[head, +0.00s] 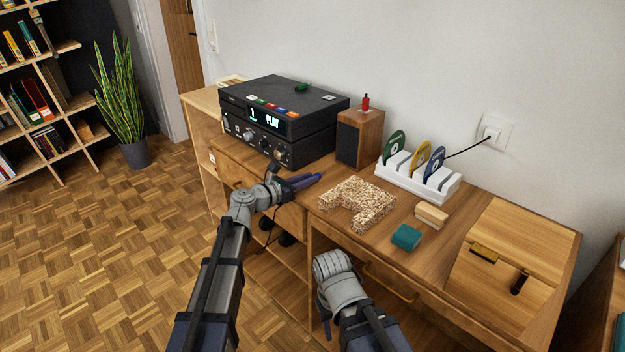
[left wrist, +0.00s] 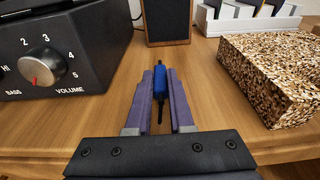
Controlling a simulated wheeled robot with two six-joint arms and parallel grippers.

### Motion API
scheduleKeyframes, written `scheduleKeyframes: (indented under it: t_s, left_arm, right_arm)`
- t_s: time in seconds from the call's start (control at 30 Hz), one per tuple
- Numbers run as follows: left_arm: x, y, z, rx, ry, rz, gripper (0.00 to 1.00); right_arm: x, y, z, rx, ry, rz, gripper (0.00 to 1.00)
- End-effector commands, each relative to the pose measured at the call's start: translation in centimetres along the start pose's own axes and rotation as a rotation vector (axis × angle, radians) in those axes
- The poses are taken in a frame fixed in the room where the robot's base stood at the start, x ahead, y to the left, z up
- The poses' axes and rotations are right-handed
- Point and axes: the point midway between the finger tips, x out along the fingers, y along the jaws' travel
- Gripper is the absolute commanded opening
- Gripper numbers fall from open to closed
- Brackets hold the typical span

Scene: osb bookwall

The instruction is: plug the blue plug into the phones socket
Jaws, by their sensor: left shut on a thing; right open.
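The blue plug (left wrist: 160,80) is gripped lengthwise between the purple fingers of my left gripper (left wrist: 161,90), with its dark tip pointing forward. In the head view my left gripper (head: 312,180) is over the front part of the desk, right of the black stereo unit (head: 270,147). The plug cannot be made out there. The stereo's front shows a volume knob (left wrist: 42,66) at left in the left wrist view. I cannot make out the phones socket in either view. My right gripper (head: 324,312) is low before the desk's front, mostly hidden by its wrist; its fingertips are not clear.
A speckled block (head: 357,204) lies right of my left gripper. A wooden speaker (head: 359,137) and a white disc rack (head: 418,183) stand behind. A teal block (head: 407,237), pale wooden block (head: 431,216) and wooden box (head: 514,262) are farther right. Dark round things (head: 286,239) sit below the desktop.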

Motion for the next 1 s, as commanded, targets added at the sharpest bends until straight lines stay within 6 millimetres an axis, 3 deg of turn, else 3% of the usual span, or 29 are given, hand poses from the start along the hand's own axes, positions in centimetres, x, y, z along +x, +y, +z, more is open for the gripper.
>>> scheduleKeyframes:
  t_s: [0.37, 1.0]
  left_arm:
    - [-0.1, 0.0, 1.0, 0.0, 0.0, 0.0, 0.0]
    - [-1.4, 0.0, 9.5, 0.0, 0.0, 0.0, 0.0]
  right_arm:
    - [-1.0, 0.1, 0.1, 0.0, 0.0, 0.0, 0.5]
    - [-9.5, 0.9, 0.6, 0.0, 0.0, 0.0, 0.5]
